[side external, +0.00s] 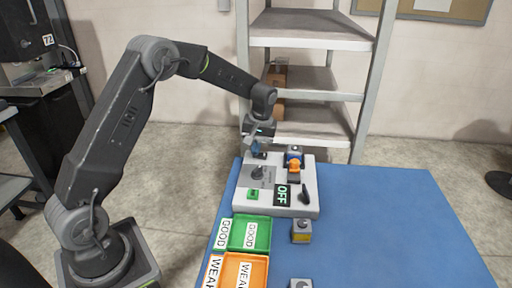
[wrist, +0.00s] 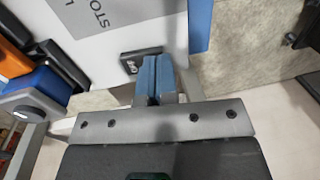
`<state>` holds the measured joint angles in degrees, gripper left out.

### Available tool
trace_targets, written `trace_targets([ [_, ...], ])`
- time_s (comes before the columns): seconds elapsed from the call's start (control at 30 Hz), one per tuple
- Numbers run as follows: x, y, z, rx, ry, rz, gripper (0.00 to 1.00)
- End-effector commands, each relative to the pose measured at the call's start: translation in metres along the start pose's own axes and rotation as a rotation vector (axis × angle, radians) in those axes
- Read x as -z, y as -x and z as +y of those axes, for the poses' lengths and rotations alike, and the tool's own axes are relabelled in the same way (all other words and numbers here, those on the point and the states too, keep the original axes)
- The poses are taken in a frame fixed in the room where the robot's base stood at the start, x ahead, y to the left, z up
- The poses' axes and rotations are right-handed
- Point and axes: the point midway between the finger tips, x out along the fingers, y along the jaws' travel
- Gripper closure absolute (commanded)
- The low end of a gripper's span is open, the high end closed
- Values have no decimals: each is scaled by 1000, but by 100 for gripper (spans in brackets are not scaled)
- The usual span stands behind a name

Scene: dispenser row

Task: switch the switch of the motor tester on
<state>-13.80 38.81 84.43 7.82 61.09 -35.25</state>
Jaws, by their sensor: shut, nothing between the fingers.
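The motor tester (side external: 308,172) is a white box on the blue table, with a display plate (side external: 281,195) reading OFF. A black lever (side external: 305,194) stands at its right front, and a dark knob (side external: 258,172) sits on a grey plate at its left. My gripper (side external: 258,154) is over the tester's back left part, pointing down. In the wrist view its blue fingertips (wrist: 152,62) are together and empty, close to a small black part (wrist: 140,58) on the white panel. I cannot tell whether they touch it.
An orange and blue unit (side external: 294,162) stands on the tester's back right. Green (side external: 266,233) and orange (side external: 262,260) trays labelled GOOD and WEAR lie in front. A small grey and yellow block (side external: 301,231) is beside them. The table's right side is clear. Shelves (side external: 310,42) stand behind.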

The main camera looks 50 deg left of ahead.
Motion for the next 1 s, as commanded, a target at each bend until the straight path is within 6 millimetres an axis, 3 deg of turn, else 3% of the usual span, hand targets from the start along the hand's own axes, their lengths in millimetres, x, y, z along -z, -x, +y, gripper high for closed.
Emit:
trace_targets([
  [0.47,0,-5,0,-51,-2,-4,100],
  [1.0,0,3,14,-51,-3,-4,100],
])
